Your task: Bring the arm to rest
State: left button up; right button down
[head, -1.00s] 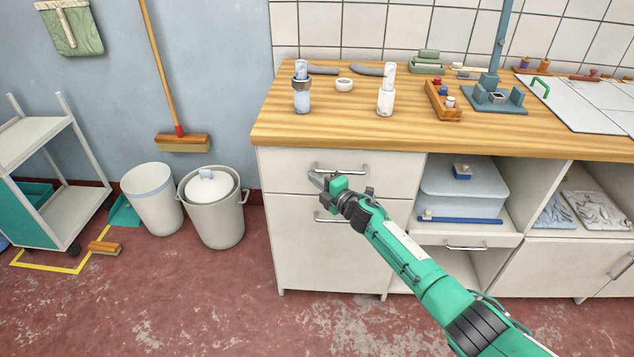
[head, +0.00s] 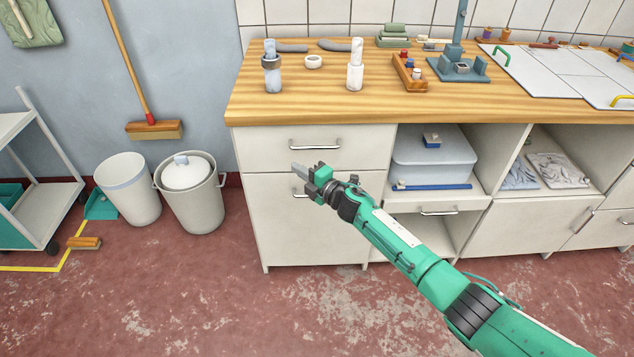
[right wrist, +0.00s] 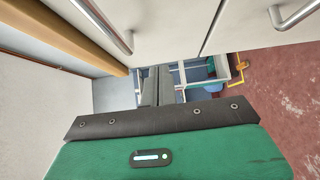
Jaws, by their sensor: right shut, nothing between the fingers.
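My right arm (head: 400,245) is green and reaches in from the lower right in the head view. Its gripper (head: 297,170) is shut and empty. It is in front of the white cabinet (head: 315,230), below the top drawer's handle (head: 315,145), and overlaps the lower handle (head: 298,192) in the picture. It seems apart from the cabinet, but the exact gap cannot be told. In the right wrist view, the grey fingers (right wrist: 157,86) are together, with drawer handles (right wrist: 108,28) close above. My left gripper is not in view.
An open shelf holds a plastic box (head: 430,165). Two bins (head: 128,190) and a trolley (head: 45,190) stand at left. The red floor in front of the cabinet is clear.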

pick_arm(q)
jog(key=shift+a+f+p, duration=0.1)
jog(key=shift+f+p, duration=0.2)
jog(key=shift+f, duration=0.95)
pick_arm(e)
jog(key=v, duration=0.7)
jog(key=shift+s, duration=0.2)
